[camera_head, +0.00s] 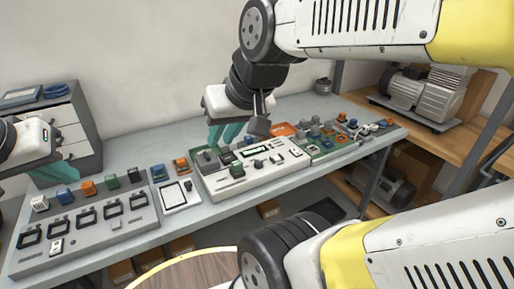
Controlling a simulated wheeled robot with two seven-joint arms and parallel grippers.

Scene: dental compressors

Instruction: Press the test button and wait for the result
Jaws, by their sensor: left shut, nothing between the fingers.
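The white test device (247,181) sits on the grey table. It has a dark display (257,151) and several small controls on its top. I cannot tell for sure which control is the test button. My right gripper (224,135) is above the back left part of this device, its teal fingers pointing down and seemingly apart. The fingers hide part of the device, and contact cannot be told. My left gripper (62,172) is at the left edge, shut and empty, above the back of the table's left end.
A grey panel (141,221) with several black-framed slots and coloured blocks lies at the left. A small white framed plate (175,195) lies beside the device. Coloured parts (330,132) crowd the right end. Compressors (424,90) stand on wooden shelves. A round wooden table (190,273) is in front.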

